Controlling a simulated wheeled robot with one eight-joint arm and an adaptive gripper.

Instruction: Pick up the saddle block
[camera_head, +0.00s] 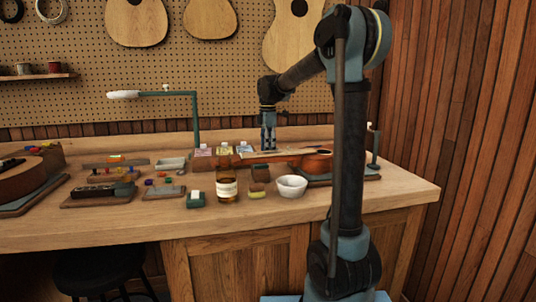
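My gripper (269,146) points down over the back of the workbench, close to the ukulele's neck. Its fingers are small and dark here, and I cannot tell whether they are open or shut. No object clearly shows in it. I cannot tell for certain which small piece is the saddle block. A dark green block with a white top (195,199) sits near the front of the bench, left of the bottle. A small brown block (260,173) stands between the bottle and the white bowl. Both are apart from my gripper, nearer the front edge.
An amber bottle (227,186) and a white bowl (291,186) stand near the front of the workbench (130,225). A ukulele (312,160) lies at the right. Trays with small parts (164,191) and a lamp (195,120) are to the left. The front strip is clear.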

